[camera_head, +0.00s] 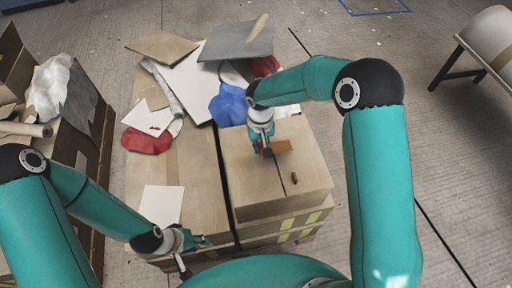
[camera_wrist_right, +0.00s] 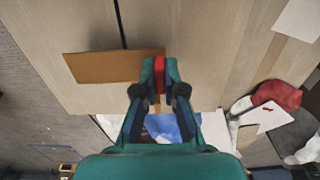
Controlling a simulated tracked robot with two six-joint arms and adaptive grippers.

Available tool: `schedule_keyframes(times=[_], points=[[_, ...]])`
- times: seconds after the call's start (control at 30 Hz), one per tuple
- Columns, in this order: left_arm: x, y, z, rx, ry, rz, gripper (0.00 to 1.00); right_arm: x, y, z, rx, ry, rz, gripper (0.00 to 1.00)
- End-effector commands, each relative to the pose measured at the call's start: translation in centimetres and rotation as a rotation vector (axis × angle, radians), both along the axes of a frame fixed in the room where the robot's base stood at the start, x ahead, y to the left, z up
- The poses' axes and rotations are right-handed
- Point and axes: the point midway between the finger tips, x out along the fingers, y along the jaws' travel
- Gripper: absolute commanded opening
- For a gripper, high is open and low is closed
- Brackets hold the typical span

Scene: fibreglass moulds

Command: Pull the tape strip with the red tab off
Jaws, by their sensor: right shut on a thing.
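A short orange-brown strip (camera_head: 282,146) lies over the dark seam of the cardboard box (camera_head: 240,185) at the right of the stack. It shows larger in the right wrist view (camera_wrist_right: 102,66), with the red tab (camera_wrist_right: 159,68) at its end. My right gripper (camera_head: 266,152) is shut on the red tab, low over the box top; its fingertips show in the wrist view (camera_wrist_right: 160,80). I cannot tell whether the strip is flat or lifted. My left gripper (camera_head: 204,241) is over the box's near-left edge, apart from the strip; its fingers are too small to judge.
A small brown object (camera_head: 294,177) lies on the box top near the seam. Blue cloth (camera_head: 230,104), red cloth (camera_head: 146,139), white sheets (camera_head: 161,205) and boards lie on the stack. An open carton (camera_head: 83,150) stands left.

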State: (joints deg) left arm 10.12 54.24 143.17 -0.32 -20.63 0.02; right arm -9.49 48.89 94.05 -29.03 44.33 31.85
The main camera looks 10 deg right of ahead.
Motion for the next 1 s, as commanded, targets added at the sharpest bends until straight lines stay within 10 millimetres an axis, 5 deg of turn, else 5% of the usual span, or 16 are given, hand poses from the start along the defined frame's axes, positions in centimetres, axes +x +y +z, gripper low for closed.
schedule_keyframes(times=[0.7, 1.0], points=[[0.0, 0.0, 3.2, 0.0, 0.0, 0.0, 0.4, 0.0, -0.1, 6.0, 0.0, -0.001, -0.002, 0.0], [0.0, 0.0, 3.4, 0.0, 0.0, 0.0, 0.4, 0.0, -0.1, 6.5, 0.0, 0.0, -0.002, 0.0]])
